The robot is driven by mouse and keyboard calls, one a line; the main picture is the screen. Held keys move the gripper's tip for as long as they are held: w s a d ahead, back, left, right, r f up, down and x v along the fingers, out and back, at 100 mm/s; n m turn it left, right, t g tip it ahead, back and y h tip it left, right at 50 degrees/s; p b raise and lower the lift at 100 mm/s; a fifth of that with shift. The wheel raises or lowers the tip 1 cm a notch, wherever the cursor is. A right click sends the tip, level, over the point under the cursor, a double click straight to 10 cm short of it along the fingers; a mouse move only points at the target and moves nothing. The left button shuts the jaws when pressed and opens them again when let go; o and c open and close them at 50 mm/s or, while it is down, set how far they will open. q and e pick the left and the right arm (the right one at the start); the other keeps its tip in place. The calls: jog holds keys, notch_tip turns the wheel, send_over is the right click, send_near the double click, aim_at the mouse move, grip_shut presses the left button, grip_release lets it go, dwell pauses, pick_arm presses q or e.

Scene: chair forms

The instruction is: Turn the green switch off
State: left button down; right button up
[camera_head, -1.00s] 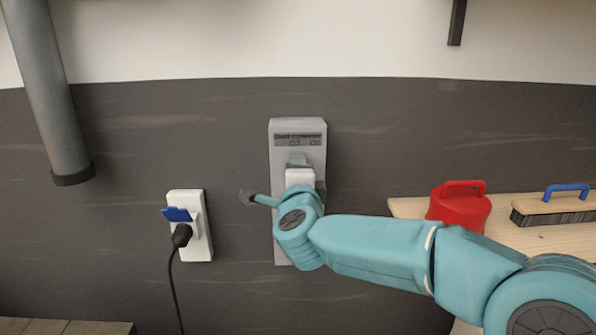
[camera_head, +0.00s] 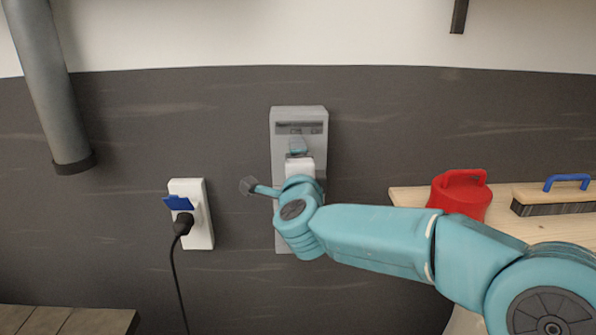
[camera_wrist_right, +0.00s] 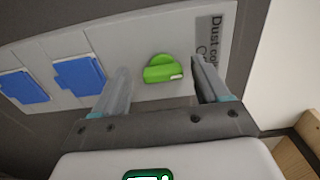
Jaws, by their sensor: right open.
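The green switch (camera_wrist_right: 163,70) is a rounded knob with a small pale mark. It sits on a light grey panel (camera_wrist_right: 215,45) beside a dark label starting "Dust co". My right gripper (camera_wrist_right: 162,76) is open, with one finger on each side of the switch. I cannot tell whether either finger touches it. In the head view, my right gripper (camera_head: 298,150) is in front of the tall grey panel (camera_head: 314,190), and the switch is hidden behind it. My left gripper is not in view.
The panel also has blue socket covers (camera_wrist_right: 78,75). A white wall socket (camera_head: 200,228) with a blue flap and black plug is to the left. A grey pipe (camera_head: 50,95) hangs at upper left. A red container (camera_head: 460,198) and a brush (camera_head: 553,196) lie on a wooden bench at right.

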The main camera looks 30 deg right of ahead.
jog(key=b+v, duration=0.2)
jog(key=v, duration=1.4)
jog(key=shift+a, duration=0.3)
jog(key=shift+s, duration=0.15)
